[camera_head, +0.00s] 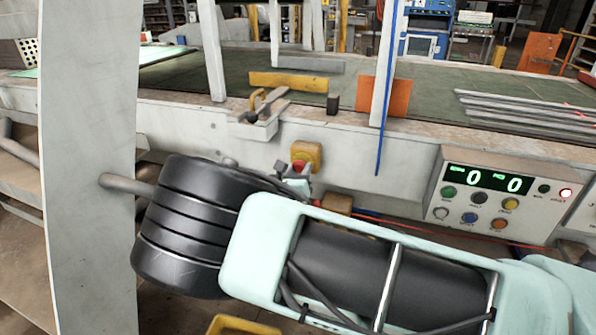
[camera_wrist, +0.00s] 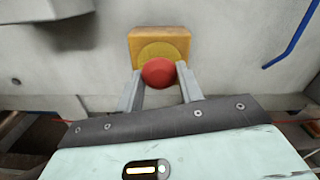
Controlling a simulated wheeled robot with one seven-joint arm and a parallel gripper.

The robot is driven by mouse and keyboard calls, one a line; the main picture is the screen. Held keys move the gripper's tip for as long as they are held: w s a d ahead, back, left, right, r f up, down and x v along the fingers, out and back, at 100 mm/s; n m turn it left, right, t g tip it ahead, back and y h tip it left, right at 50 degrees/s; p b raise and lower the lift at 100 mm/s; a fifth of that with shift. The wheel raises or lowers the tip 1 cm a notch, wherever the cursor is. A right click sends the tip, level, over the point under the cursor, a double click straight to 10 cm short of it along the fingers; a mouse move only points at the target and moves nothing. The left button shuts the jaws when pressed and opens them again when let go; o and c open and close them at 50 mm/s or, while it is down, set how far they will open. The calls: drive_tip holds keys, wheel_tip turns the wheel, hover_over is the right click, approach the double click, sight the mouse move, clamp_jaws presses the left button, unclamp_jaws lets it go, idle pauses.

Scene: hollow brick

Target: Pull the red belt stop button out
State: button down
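The red belt stop button (camera_wrist: 158,73) is a round red cap on a yellow box (camera_wrist: 160,42) fixed to the pale side panel of the conveyor. In the head view the red button (camera_head: 299,164) shows only in part, with my gripper in front of it, on the yellow box (camera_head: 309,152). My gripper (camera_wrist: 160,75) points at the box, one finger on each side of the red cap. The fingers stand apart with the cap between them; firm contact does not show. In the head view my gripper (camera_head: 294,172) is small and partly hidden by my arm.
A control panel (camera_head: 497,192) with green digits and coloured buttons stands at the right. A grey upright plate (camera_head: 88,170) stands at the left. A blue rod (camera_head: 380,130) hangs right of the box.

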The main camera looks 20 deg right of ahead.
drive_tip(key=shift+s+a+p, duration=0.4)
drive_tip(key=shift+s+p, duration=0.1)
drive_tip(key=shift+f, duration=0.1)
drive_tip(key=c, duration=0.9)
unclamp_jaws()
drive_tip(key=b+v, duration=0.2)
drive_tip(key=v, duration=1.5)
drive_tip(key=shift+s+b, duration=0.2)
drive_tip(key=shift+b, duration=0.15)
drive_tip(key=shift+a, duration=0.1)
